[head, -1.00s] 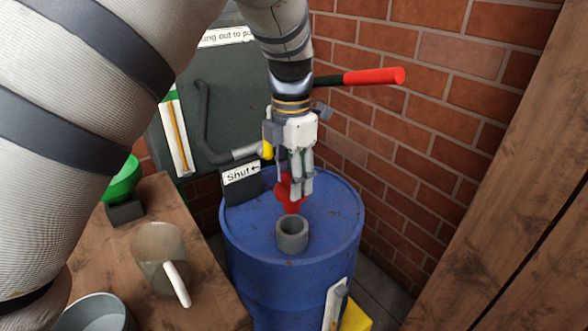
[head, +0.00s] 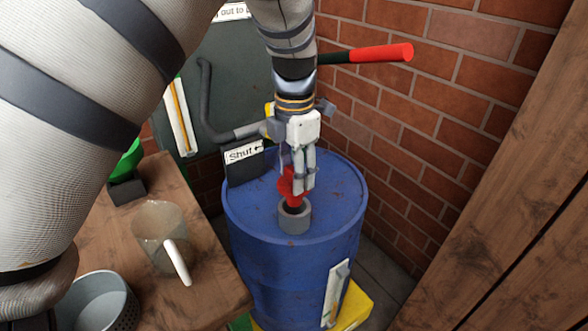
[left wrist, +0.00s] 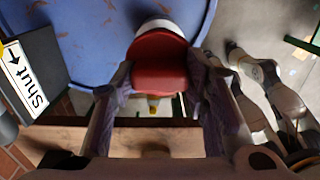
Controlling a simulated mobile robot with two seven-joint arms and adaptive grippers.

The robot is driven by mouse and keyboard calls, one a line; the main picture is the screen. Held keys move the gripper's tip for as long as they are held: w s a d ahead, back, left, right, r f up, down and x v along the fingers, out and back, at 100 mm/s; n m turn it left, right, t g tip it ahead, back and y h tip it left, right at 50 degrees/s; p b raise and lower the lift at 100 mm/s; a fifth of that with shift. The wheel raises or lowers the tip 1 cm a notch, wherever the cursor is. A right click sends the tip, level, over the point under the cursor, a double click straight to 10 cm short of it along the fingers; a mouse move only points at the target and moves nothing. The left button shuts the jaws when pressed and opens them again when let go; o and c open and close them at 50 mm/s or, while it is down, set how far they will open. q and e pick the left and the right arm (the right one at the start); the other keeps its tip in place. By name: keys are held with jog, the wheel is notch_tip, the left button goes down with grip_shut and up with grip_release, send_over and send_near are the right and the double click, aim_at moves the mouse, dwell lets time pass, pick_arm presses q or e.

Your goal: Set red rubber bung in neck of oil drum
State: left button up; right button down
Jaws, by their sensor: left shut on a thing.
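The blue oil drum (head: 255,270) stands upright, with a short grey neck (head: 295,224) on its top. My left gripper (head: 298,188) points down above the neck and is shut on the red rubber bung (head: 291,184). The bung's narrow lower end is at the neck's opening; from here I cannot tell how far inside it is. In the left wrist view, the bung (left wrist: 160,62) sits between the two fingers, and a pale rim of the neck (left wrist: 160,25) shows just behind it.
A "Shut" sign (head: 243,153) stands at the drum's back left edge. A red-handled lever (head: 380,53) sticks out behind my wrist. A wooden table (head: 205,275) at left holds a clear jug (head: 158,235) and a grey pot (head: 98,300). A brick wall (head: 430,130) stands close on the right.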

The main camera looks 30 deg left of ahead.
pick_arm(q)
jog(key=shift+f, duration=1.2)
jog(key=shift+f, duration=0.8)
jog(key=shift+f, duration=0.15)
jog(key=shift+f, duration=0.15)
jog(key=shift+f+b, duration=0.35)
jog(key=shift+f, duration=0.3)
jog(key=o, duration=1.1)
jog(key=shift+c, duration=0.2)
